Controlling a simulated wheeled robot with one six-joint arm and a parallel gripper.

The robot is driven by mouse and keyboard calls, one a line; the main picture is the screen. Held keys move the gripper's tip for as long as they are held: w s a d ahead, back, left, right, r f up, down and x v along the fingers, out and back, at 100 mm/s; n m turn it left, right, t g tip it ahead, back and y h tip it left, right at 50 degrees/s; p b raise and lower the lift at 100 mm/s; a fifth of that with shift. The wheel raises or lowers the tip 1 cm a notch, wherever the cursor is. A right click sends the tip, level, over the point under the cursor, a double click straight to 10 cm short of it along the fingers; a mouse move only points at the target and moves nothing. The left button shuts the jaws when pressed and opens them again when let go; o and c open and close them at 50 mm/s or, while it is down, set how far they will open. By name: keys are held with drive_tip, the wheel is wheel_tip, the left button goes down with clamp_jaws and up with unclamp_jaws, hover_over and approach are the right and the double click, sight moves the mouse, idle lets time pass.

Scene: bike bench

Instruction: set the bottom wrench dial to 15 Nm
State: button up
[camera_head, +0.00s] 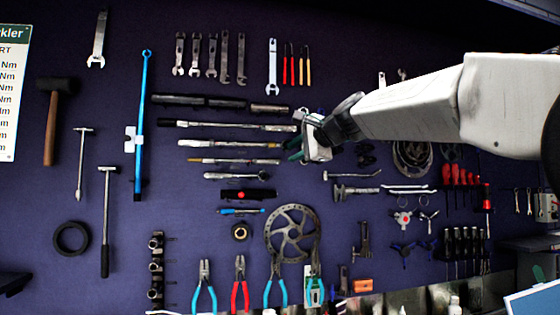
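Several bar-shaped wrenches hang level, one above another, on the dark blue wall panel. The lowest long one is a short silver wrench (236,176); above it hang a wrench with a brassy left part (233,161), a silver one (228,144) and a longer one with a black grip (228,125). No dial or its reading can be made out at this size. My gripper (298,137) is just right of the wrenches' right ends, pointing left. Its fingers are small and partly hidden by its own body, so I cannot tell whether it is open or touches a wrench.
Below the wrenches are a black tool with a red mark (248,194) and a brake disc (292,233). Several pliers (240,283) hang along the bottom. A blue bar (142,125) and a mallet (54,115) hang at left. A numbered sign (10,95) is at far left.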

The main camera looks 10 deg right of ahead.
sight(277, 161)
drive_tip(key=x, duration=0.7)
drive_tip(key=shift+w+a+f, duration=0.1)
drive_tip(key=shift+w, duration=0.2)
clamp_jaws()
